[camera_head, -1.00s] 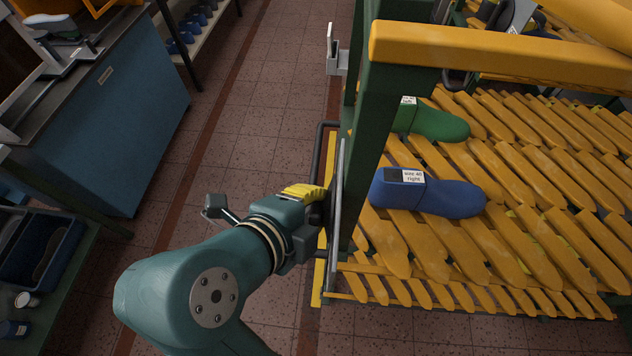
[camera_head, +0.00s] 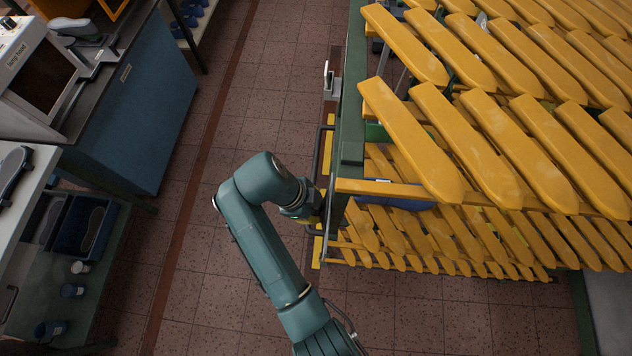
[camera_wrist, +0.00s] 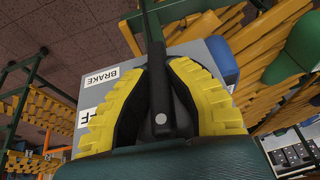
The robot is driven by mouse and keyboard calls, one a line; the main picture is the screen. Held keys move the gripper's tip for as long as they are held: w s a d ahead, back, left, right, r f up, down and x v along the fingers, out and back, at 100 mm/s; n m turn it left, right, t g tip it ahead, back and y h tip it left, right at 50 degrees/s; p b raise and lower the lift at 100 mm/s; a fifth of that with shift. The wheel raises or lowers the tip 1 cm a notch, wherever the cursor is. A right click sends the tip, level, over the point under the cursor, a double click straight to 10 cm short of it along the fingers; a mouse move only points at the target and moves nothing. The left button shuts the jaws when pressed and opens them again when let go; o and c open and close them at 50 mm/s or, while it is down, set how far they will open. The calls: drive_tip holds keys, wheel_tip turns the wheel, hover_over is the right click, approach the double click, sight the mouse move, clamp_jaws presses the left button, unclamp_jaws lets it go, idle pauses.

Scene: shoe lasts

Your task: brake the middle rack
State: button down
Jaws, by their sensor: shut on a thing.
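In the wrist view my gripper (camera_wrist: 160,105) has its two yellow ribbed fingers closed around a dark lever (camera_wrist: 152,35). The lever runs from between the fingers to the top of the picture. Behind it is a grey plate (camera_wrist: 205,50) with a white BRAKE label (camera_wrist: 103,77) and, below, a partly covered label (camera_wrist: 88,115) ending in "FF". I cannot tell which label the lever points to. In the head view my gripper (camera_head: 314,207) is at the left side of the rack (camera_head: 350,125), a green frame with yellow slats; the lever is hidden there.
A blue last (camera_head: 400,203) lies on a lower tier, mostly covered by upper slats. A blue cabinet (camera_head: 150,120) and a bench with dark bins (camera_head: 80,235) stand at the left. The tiled aisle (camera_head: 250,100) between is clear.

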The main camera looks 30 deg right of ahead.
drive_tip(key=shift+f+g+p, duration=0.1)
drive_tip(key=shift+g+p, duration=0.2)
drive_tip(key=shift+p, duration=0.25)
drive_tip(key=shift+f, duration=0.15)
drive_tip(key=c, duration=1)
unclamp_jaws()
drive_tip(key=shift+y, duration=0.3)
drive_tip(key=shift+r, duration=0.2)
drive_tip(key=v, duration=1.2)
